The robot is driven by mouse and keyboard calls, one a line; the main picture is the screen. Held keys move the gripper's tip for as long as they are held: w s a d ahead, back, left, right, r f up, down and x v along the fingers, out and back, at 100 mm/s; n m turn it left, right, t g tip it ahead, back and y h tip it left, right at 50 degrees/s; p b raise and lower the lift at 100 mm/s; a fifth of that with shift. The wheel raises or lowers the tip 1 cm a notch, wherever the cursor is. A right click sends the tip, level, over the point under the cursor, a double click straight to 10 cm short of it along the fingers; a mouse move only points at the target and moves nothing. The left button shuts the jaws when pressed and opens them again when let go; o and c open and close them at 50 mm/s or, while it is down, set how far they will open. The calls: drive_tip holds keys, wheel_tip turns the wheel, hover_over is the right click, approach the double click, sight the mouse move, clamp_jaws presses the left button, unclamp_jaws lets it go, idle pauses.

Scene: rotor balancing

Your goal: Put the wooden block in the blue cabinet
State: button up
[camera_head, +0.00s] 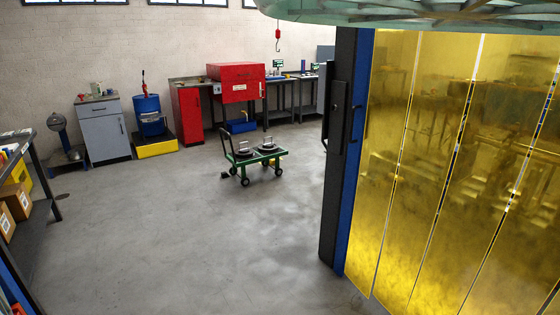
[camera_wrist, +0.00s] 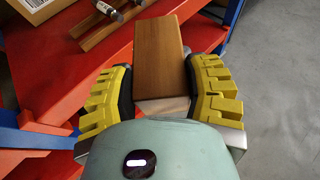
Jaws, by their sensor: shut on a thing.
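In the wrist view the wooden block (camera_wrist: 152,58), brown with a paler end, is between the two yellow-padded fingers of my gripper (camera_wrist: 163,68). The gripper is shut on it. The block is over the edge of a red shelf (camera_wrist: 64,72) with blue posts; whether it touches the shelf is unclear. In the head view a grey-blue cabinet (camera_head: 105,137) with a drawer and a door stands at the far wall on the left. Its front looks shut. No stronger blue cabinet is in view, and my gripper is not in the head view.
A green cart (camera_head: 256,156) stands mid-floor. Yellow strip curtains (camera_head: 450,170) and a dark post (camera_head: 338,150) block the right. A shelf with boxes (camera_head: 18,190) is at the left edge. A blue drum (camera_head: 148,110) stands beside the cabinet. The floor between is mostly clear.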

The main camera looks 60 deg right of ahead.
drive_tip(key=w+d+r+m+t+h+p, duration=0.2)
drive_tip(key=w+d+r+m+h+p, duration=0.15)
drive_tip(key=d+r+m+h, duration=0.55)
wheel_tip(320, 180, up, 36)
drive_tip(key=d+n+y+p, duration=0.2)
drive_tip(key=n+p, duration=0.1)
drive_tip(key=p, duration=3.4)
drive_tip(key=shift+d+y, duration=0.3)
drive_tip(key=shift+g, duration=0.3)
